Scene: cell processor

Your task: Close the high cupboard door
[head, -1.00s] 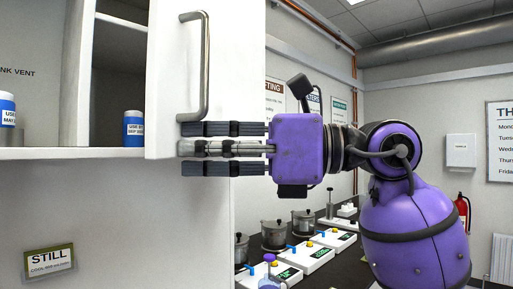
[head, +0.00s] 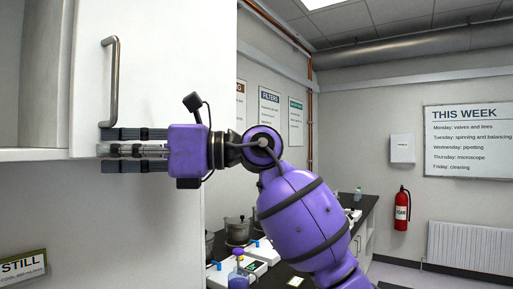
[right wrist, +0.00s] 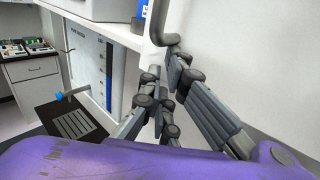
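The high cupboard door (head: 185,62) is a white panel standing partly open at the left of the head view. The open inside (head: 38,75) shows to its left. A grey bar handle (head: 112,80) is on the door's left side; its curved lower end also shows in the right wrist view (right wrist: 158,28). My right gripper (head: 112,150) lies level at the door's lower edge, just below the handle. Its fingers are straight and spread, with a gap between them in the right wrist view (right wrist: 162,80); nothing is clearly held. Contact with the door cannot be told. My left gripper is out of view.
A "STILL" sign (head: 22,267) is below the cupboard. A dark bench (head: 362,207) with pots (head: 238,230) and white devices runs behind my right arm. A fire extinguisher (head: 402,208) and a radiator (head: 472,252) are on the right wall, with clear floor before them.

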